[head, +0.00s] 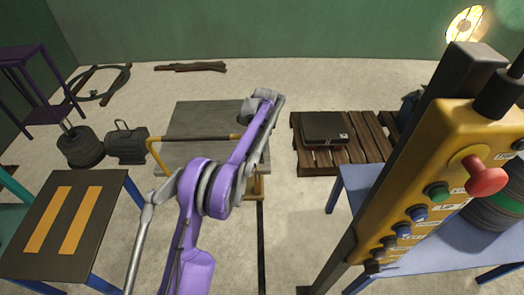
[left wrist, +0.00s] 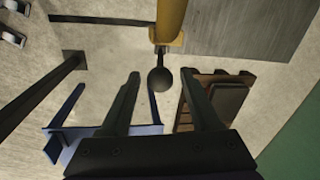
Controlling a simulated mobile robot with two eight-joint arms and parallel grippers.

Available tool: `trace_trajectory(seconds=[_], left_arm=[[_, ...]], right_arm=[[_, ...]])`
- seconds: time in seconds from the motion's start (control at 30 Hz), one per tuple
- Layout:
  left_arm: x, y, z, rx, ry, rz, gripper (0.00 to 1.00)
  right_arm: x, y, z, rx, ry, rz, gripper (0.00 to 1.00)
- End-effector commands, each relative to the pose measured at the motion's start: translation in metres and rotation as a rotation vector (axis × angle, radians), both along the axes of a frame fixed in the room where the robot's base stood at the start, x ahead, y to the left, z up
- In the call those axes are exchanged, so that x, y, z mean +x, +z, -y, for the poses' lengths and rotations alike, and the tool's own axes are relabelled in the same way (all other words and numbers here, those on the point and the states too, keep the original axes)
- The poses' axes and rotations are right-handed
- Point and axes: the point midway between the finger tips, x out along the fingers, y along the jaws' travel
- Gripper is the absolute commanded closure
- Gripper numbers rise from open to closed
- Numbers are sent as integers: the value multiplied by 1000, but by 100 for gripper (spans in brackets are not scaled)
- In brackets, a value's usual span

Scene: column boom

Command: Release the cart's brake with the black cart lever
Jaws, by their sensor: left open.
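In the left wrist view, the black cart lever (left wrist: 160,78) shows as a round black knob below a yellow post (left wrist: 170,20). My left gripper (left wrist: 160,76) is open, with one finger on either side of the knob in the picture. I cannot tell how deep the knob sits between them, and no touch shows. In the head view my purple arm hides the lever and left gripper. My right gripper is not in view.
A wooden pallet (head: 365,135) with a black box (head: 325,127) lies right of the cart. A yellow button panel (head: 460,150) fills the right foreground before a blue table (head: 350,185). A dark striped table (head: 100,205) stands at the left. Bare floor separates cart and pallet.

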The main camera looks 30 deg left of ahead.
Motion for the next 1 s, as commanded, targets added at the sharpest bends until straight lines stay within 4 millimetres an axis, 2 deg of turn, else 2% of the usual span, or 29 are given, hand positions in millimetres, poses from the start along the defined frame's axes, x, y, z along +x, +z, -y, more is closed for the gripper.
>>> trace_trajectory(seconds=[0.1, 0.33, 0.5, 0.77, 1.0], left_arm=[[3, -25, -3, 0, 1, 0, 37], [7, -57, -6, -1, 1, 1, 37], [8, -66, -8, 0, 1, 2, 37], [8, -67, -7, 0, 1, 2, 37], [8, -66, -7, 0, 1, 2, 80]], right_arm=[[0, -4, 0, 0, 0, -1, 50], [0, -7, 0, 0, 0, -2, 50], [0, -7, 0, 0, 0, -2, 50], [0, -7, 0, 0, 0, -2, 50], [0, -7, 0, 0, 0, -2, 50]])
